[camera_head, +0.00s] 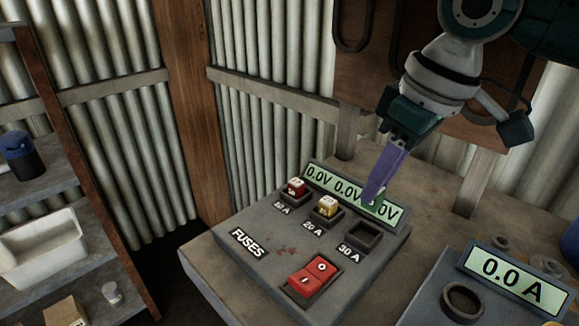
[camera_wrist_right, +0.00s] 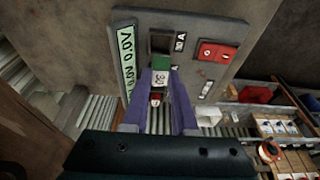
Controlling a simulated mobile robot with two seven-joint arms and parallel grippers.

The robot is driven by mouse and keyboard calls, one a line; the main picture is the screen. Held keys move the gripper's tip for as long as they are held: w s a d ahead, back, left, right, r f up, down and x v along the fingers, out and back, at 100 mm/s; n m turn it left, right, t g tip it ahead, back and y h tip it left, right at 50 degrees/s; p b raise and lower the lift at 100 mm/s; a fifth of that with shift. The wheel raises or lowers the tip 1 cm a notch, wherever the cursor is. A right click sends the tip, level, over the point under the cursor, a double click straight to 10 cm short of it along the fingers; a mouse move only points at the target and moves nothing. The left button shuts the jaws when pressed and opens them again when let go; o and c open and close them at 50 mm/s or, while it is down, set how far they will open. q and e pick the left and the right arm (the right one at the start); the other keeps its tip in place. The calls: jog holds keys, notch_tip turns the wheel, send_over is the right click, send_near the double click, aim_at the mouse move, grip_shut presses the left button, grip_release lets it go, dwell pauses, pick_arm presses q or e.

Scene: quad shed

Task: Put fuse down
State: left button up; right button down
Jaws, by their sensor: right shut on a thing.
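My right gripper (camera_head: 374,192) points down over the fuse box (camera_head: 262,262), in front of its display. In the right wrist view its purple fingers (camera_wrist_right: 163,92) are shut on a green fuse (camera_wrist_right: 160,76) with a white face marked 30. In the head view only a sliver of green shows at the fingertips. The fuse is above the box, near the empty 30 A socket (camera_head: 364,237), which also shows in the wrist view (camera_wrist_right: 160,41). A red fuse (camera_head: 296,187) sits in the 10 A socket and a yellow fuse (camera_head: 326,206) in the 20 A socket. My left gripper is out of view.
A red switch (camera_head: 314,278) is on the box front. The voltage display (camera_head: 318,174) is partly hidden by my gripper. A second panel reading 0.0 A (camera_head: 513,280) stands to the right. A shelf with a white bin (camera_head: 40,248) is at the left. Bare bench (camera_head: 440,215) lies between the panels.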

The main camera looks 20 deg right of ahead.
aim_at(376, 209)
jog(key=shift+f+b, duration=0.3)
jog(key=shift+f, duration=2.85)
jog(key=shift+f, duration=0.1)
jog(key=c, duration=0.7)
grip_release()
